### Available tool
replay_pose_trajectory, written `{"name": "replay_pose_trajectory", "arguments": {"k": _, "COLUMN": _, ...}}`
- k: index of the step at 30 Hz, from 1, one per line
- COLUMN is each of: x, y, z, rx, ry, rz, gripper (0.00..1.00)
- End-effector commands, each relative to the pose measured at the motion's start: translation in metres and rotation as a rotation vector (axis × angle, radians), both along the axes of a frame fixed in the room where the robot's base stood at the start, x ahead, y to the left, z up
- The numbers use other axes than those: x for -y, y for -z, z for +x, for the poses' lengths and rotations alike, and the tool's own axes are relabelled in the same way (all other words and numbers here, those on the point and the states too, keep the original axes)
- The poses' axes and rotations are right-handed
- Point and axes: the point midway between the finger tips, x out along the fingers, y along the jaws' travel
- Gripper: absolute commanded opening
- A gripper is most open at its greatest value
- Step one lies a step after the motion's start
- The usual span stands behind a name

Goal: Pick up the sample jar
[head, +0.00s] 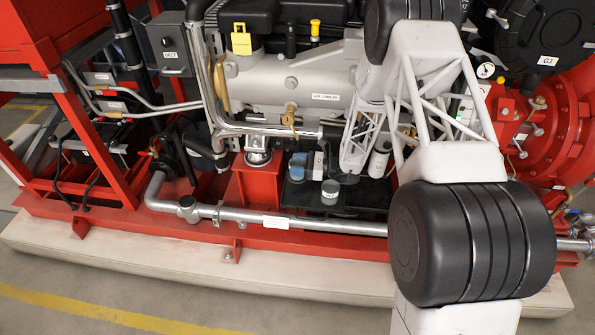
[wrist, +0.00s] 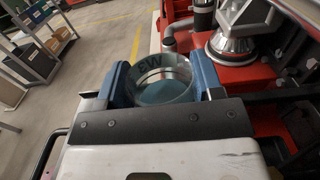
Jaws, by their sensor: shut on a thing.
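In the wrist view the sample jar (wrist: 162,92), a round clear vessel with dark lettering on its wall and teal inside, sits between the two blue fingers of my gripper (wrist: 163,80). The fingers are shut on it from its left and right sides. The dark crossbar of my gripper hides the jar's near lower part. In the head view small blue parts show beyond the black tray's (head: 352,196) front edge, left of my white lattice link. A short grey-teal cylinder (head: 330,192) shows over the tray; I cannot tell whether it is the held jar.
A red pedestal with a silver mount (head: 257,158) stands left of the tray. A long grey pipe (head: 310,225) runs along the front of the red skid. The engine (head: 300,80) rises behind. In the wrist view, floor and a shelf (wrist: 40,45) lie at left.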

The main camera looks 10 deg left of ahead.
Motion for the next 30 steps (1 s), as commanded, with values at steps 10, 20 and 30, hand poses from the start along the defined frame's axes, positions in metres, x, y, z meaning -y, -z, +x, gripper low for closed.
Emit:
{"name": "replay_pose_trajectory", "arguments": {"k": 10, "x": 0.000, "y": -0.003, "z": 0.000, "rx": 0.001, "ry": 0.000, "rz": 0.000, "gripper": 0.30}}
{"name": "replay_pose_trajectory", "arguments": {"k": 20, "x": 0.000, "y": -0.026, "z": 0.000, "rx": 0.002, "ry": 0.000, "rz": 0.000, "gripper": 0.30}}
{"name": "replay_pose_trajectory", "arguments": {"k": 30, "x": 0.000, "y": -0.069, "z": 0.000, "rx": 0.002, "ry": 0.000, "rz": 0.000, "gripper": 0.30}}
